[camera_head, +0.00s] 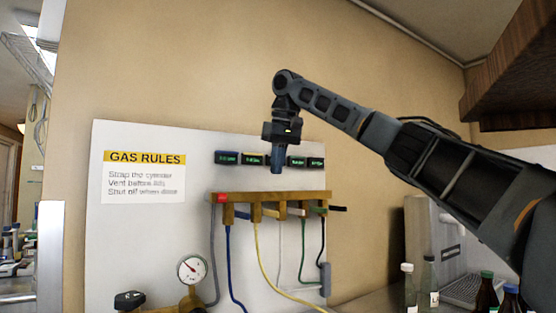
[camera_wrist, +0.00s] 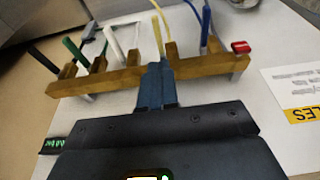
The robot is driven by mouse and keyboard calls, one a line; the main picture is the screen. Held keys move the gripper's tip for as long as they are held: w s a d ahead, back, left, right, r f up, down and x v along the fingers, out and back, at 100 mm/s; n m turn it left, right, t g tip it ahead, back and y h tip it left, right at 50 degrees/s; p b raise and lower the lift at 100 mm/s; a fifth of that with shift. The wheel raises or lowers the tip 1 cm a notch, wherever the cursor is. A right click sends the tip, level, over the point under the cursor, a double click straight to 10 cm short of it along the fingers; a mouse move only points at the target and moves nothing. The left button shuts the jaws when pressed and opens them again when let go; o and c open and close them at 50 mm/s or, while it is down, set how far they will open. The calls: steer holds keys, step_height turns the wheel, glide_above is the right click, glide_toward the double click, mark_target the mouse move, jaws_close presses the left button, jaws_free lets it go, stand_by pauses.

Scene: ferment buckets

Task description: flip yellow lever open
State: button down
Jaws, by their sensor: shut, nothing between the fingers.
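The yellow lever (camera_head: 271,213) sticks out from the front of a brass manifold bar (camera_head: 325,196) on the wall panel. It also shows in the wrist view (camera_wrist: 157,36), just beyond my fingertips, with the yellow hose close behind it. My gripper (camera_head: 277,169) points down above the bar, with its fingers together and empty. In the wrist view my gripper (camera_wrist: 154,72) overlaps the bar near the yellow lever's base. I cannot tell whether the fingers touch the bar or lever.
A blue lever (camera_wrist: 206,26) and a white lever (camera_wrist: 114,42) flank the yellow one. Green (camera_wrist: 73,49) and black (camera_wrist: 43,60) levers follow, and a red part (camera_wrist: 241,46) sits at the other end. A gauge (camera_head: 192,269) and bottles (camera_head: 485,293) stand lower.

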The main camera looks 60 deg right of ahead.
glide_toward(269, 213)
steer(key=x, duration=0.3)
steer(key=s+x, duration=0.1)
steer(key=x, duration=0.1)
steer(key=shift+f, duration=0.35)
steer(key=shift+f, duration=0.1)
